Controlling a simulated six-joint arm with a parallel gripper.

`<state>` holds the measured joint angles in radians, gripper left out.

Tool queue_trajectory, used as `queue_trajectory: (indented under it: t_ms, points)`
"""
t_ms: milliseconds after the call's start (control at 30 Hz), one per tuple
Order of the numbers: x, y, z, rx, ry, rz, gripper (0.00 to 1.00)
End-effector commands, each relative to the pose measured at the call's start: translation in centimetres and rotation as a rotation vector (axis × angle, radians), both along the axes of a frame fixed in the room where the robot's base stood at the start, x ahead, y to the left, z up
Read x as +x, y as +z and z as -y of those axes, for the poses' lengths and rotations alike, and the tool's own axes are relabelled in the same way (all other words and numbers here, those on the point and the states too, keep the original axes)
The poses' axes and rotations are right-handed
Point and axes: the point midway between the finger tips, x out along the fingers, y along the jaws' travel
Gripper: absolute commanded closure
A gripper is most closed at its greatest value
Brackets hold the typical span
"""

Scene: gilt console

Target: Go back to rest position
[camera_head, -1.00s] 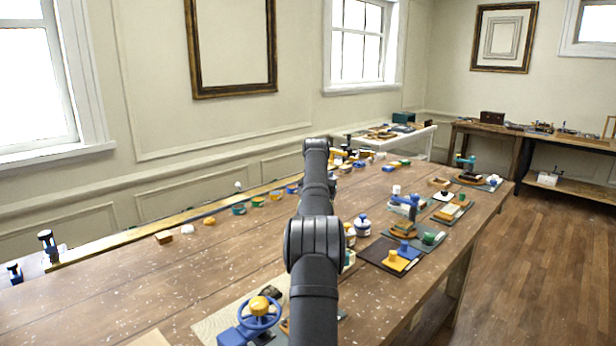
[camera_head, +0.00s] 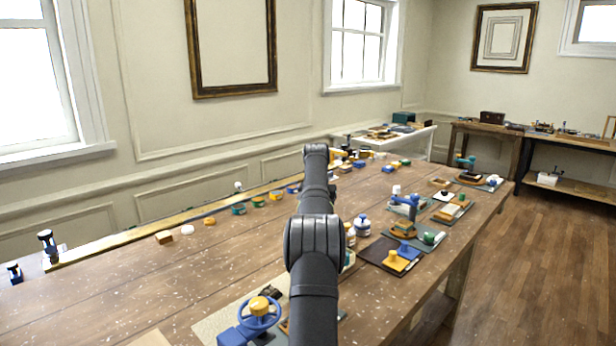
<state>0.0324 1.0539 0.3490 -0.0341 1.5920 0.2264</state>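My dark grey arm (camera_head: 314,245) rises from the bottom edge of the view and reaches away over the long wooden table (camera_head: 130,285). Its links stand nearly in line, with the far joint (camera_head: 316,158) in front of the objects at the back of the table. My gripper is not visible; it is hidden behind the arm links or too far away to make out. I cannot tell whether it holds anything.
A blue handwheel device (camera_head: 258,315) stands close left of my arm's base. Jars (camera_head: 362,226), a dark mat with a yellow block (camera_head: 396,261) and a blue clamp-like tool (camera_head: 407,204) stand to the right. The table's left middle is mostly clear.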

Motion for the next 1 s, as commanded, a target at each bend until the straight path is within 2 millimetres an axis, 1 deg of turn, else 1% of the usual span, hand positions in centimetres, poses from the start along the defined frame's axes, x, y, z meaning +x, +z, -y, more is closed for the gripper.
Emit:
queue_trajectory:
  t_ms: [33,200,367,767,867,1000]
  points:
    - [-0.1,-0.8,0.0,0.000,0.000,-0.004,1.00]
    - [-0.1,-2.8,0.0,0.000,0.000,-0.003,1.00]
    - [0.0,-3.7,0.0,0.000,0.000,-0.001,1.00]
    - [0.0,-3.2,0.0,0.000,0.000,0.000,1.00]
    - [0.0,-2.5,0.0,0.000,0.000,0.000,1.00]
    - [0.1,-0.5,0.0,0.000,0.000,0.003,1.00]
